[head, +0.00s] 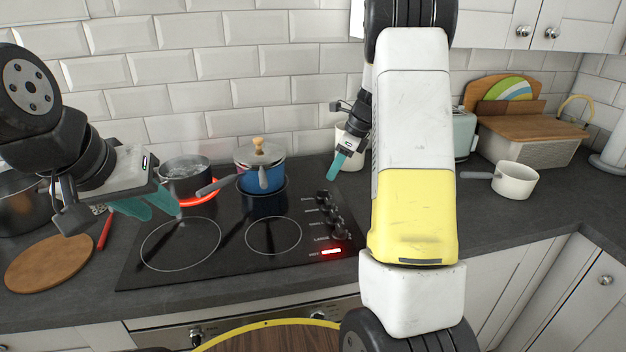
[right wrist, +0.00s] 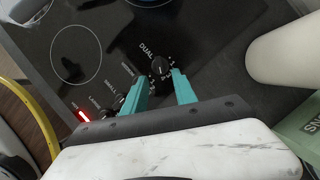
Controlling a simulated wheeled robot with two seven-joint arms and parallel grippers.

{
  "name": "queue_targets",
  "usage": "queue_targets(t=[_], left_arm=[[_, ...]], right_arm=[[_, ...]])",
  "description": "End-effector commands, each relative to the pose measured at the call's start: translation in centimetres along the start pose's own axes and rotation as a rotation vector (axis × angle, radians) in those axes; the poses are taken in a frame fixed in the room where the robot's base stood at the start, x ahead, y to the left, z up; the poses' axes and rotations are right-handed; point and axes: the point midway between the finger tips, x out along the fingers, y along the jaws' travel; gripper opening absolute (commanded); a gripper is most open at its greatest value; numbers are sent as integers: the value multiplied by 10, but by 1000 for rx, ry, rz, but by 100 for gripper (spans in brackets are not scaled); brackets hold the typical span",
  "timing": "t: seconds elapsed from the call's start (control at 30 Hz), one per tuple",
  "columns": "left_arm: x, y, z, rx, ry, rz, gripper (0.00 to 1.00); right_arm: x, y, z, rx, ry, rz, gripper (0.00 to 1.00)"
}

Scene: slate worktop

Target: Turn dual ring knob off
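The dual ring knob (right wrist: 160,66) is black, with the label DUAL beside it, in the right wrist view. It appears to be the rearmost of the black knobs (head: 323,196) on the hob's right side in the head view. My right gripper (right wrist: 160,84) is open, its teal fingertips apart just short of the knob, one towards each side; no contact is visible. In the head view my right gripper (head: 335,178) points down near the rear knob. My left gripper (head: 150,210) is open and empty above the hob's left side. The knob's exact setting is too small to read.
A rear burner glows red under a dark pot (head: 185,175). A blue lidded pot (head: 262,178) stands on the hob (head: 205,265). A red indicator (head: 331,251) is lit. A white cylinder (right wrist: 285,52) stands near my right gripper. A white saucepan (head: 514,181) is right.

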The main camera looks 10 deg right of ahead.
Motion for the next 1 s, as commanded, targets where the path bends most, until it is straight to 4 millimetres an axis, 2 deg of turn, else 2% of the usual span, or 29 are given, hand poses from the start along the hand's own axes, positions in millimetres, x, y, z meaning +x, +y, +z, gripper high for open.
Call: queue_targets(t=[0.3,0.43,0.6,0.83,1.0], left_arm=[[0,0,0,0,0,0,33],[0,0,0,0,0,0,33],[0,0,0,0,0,0,33],[0,0,0,0,0,0,33],[0,0,0,0,0,0,33]], right_arm=[[49,1,-1,0,1,3,34],[64,1,0,-2,1,2,34],[73,1,0,-2,0,0,34],[73,1,0,-3,0,0,34],[73,1,0,-3,0,0,0]])
